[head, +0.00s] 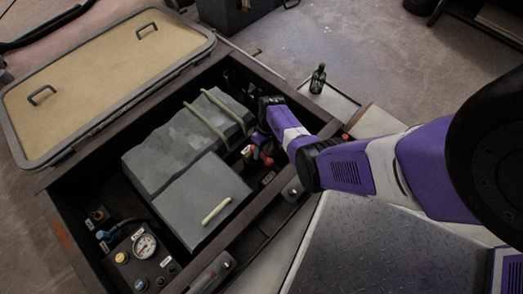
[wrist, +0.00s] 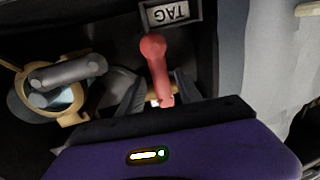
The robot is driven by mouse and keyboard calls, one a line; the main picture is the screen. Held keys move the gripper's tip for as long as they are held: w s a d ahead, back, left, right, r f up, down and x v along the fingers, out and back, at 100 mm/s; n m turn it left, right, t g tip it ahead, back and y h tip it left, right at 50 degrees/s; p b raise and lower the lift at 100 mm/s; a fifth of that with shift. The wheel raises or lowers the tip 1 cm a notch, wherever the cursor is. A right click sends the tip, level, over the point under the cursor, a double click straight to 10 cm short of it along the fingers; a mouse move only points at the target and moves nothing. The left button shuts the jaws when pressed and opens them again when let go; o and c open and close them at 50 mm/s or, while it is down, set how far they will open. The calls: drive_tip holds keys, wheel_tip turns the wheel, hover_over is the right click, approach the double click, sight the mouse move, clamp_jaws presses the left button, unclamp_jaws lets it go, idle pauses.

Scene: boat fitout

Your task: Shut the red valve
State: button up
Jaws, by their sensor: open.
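My gripper (wrist: 157,98) is open, with one finger on each side of the handle's lower end. I cannot tell whether the fingers touch it. The valve body is mostly hidden behind my gripper. In the head view, the red handle (head: 266,160) shows small inside the right side of the open compartment, beside my gripper (head: 255,146).
A brass fitting with a grey handle (wrist: 58,82) sits left of the valve. Grey blocks (head: 185,150) fill the compartment's middle. A gauge (head: 144,245) is at its front left. The tan hatch lid (head: 110,75) lies open. A dark bottle (head: 318,78) stands on a tray behind.

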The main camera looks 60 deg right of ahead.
wheel_tip(320, 180, up, 7)
drive_tip(key=d+p, duration=0.1)
drive_tip(key=p, duration=0.3)
drive_tip(key=shift+s+d, duration=0.2)
idle(0.3)
